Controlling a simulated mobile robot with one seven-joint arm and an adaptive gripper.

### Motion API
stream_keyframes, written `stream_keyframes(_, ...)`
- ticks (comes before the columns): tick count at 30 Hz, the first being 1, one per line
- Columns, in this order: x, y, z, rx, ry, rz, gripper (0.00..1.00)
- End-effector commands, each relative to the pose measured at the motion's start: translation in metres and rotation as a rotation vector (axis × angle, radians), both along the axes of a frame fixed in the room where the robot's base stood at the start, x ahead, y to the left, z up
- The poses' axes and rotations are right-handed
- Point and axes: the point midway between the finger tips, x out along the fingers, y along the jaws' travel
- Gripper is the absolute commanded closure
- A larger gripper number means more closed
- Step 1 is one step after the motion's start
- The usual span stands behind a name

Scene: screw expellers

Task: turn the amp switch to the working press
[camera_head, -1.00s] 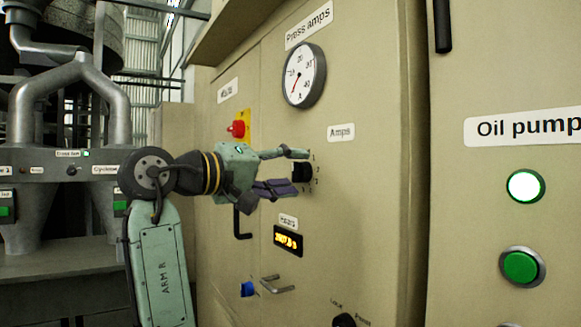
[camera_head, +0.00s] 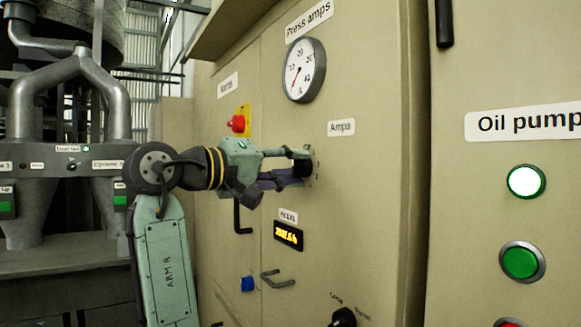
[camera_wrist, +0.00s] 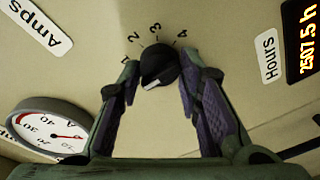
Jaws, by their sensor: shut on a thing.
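My gripper (camera_head: 292,168) is shut on the knob, one finger on each side. The press amps gauge (camera_head: 304,70) is above; its red needle points to the lower left.
A red switch on a yellow plate (camera_head: 238,123) is left of my gripper. Below are an hours display (camera_head: 288,236), a metal handle (camera_head: 277,280) and another black knob (camera_head: 343,317). The oil pump panel (camera_head: 524,220) stands at the right with lit and green buttons.

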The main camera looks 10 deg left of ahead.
Motion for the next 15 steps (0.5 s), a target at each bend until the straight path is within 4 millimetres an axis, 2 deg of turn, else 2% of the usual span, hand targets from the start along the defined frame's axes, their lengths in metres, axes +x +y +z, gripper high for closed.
stream_keyframes(3,-0.0003,-0.0002,0.0009,0.000,-0.002,0.000,0.96)
stream_keyframes(15,-0.0002,-0.0006,0.0008,0.066,-0.068,0.001,0.96)
